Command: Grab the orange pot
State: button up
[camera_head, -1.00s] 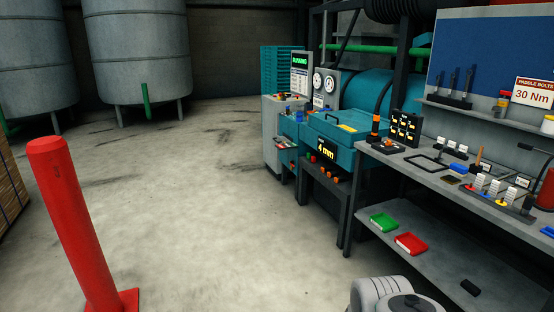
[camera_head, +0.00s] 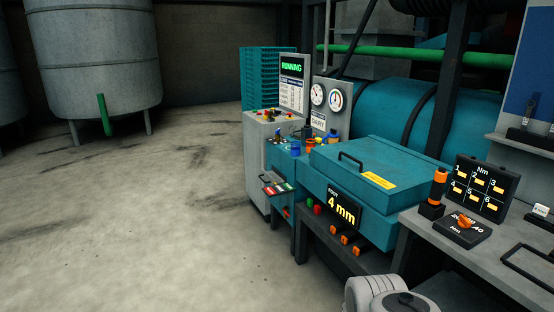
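Several small coloured pots or jars stand on the teal ledge (camera_head: 282,158) left of the teal lidded box. A blue pot (camera_head: 296,148) is among them, with small orange or yellow items close by. They are too small and crowded for me to tell which is the orange pot. My gripper is not in view. Only a grey-white part of my own arm shows at the bottom edge, right of centre.
A teal lidded box (camera_head: 365,170) with a "4 mm" display stands beside a grey workbench (camera_head: 480,262). An orange-handled tool (camera_head: 438,187) stands on the bench by a numbered panel (camera_head: 483,188). A control cabinet (camera_head: 262,150) is farther back.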

aim_at(310, 143)
jog(key=z, duration=0.1)
jog(key=i, duration=1.6)
jog(key=z, duration=0.1)
